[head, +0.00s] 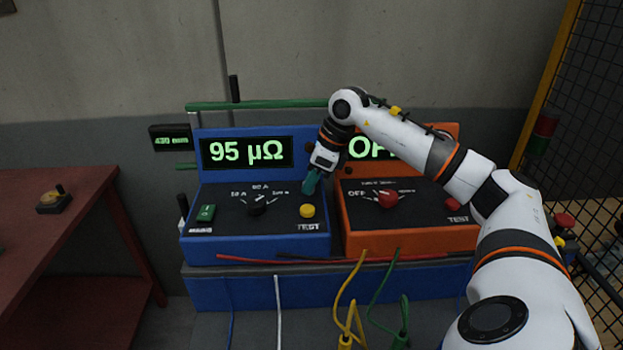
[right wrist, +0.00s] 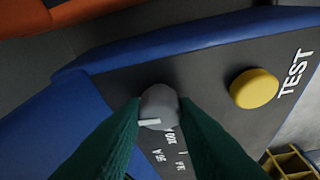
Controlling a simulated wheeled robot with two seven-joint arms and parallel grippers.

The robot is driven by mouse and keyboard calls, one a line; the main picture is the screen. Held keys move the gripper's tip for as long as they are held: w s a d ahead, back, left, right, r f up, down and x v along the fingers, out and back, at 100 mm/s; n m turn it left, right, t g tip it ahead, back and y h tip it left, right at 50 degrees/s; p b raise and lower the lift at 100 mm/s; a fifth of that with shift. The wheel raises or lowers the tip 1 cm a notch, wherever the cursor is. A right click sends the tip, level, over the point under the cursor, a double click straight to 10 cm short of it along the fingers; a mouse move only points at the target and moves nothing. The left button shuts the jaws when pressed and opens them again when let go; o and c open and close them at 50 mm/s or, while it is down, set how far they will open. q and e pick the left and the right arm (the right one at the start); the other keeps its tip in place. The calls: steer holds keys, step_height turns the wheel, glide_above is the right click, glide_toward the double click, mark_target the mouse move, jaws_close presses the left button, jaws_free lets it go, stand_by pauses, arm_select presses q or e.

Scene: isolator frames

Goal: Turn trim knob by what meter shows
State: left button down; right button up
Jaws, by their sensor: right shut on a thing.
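The blue meter (head: 190,240) shows 95 µΩ in green digits on its display (head: 246,152). Its sloping panel has a black selector knob (head: 257,207) with range labels around it, a yellow TEST button (head: 307,211) and a green switch (head: 206,213). My right gripper (head: 312,183) reaches down to the panel's upper right, above the yellow button. In the right wrist view its green fingers are shut on a small grey knob (right wrist: 160,103) with a white pointer mark. That knob is hidden by the gripper in the head view. My left gripper is out of view.
An orange unit (head: 352,235) with a red knob (head: 388,198) stands close on the right, its display partly hidden by my right arm. A small display (head: 171,138) reads about 430 mm. Cables lie in front. A red table (head: 100,190) stands left, a mesh fence right.

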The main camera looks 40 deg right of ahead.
steer(key=m, duration=0.2)
steer(key=shift+m+t+h, duration=0.3)
steer(key=shift+h, duration=0.1)
steer(key=shift+a+r+m+h+b, duration=0.1)
steer(key=shift+m+h+b, duration=0.4)
steer(key=shift+m, duration=1)
steer(key=o, duration=1)
steer(key=shift+r, duration=0.1)
steer(key=shift+b+v, duration=0.35)
steer(key=shift+v, duration=5.55)
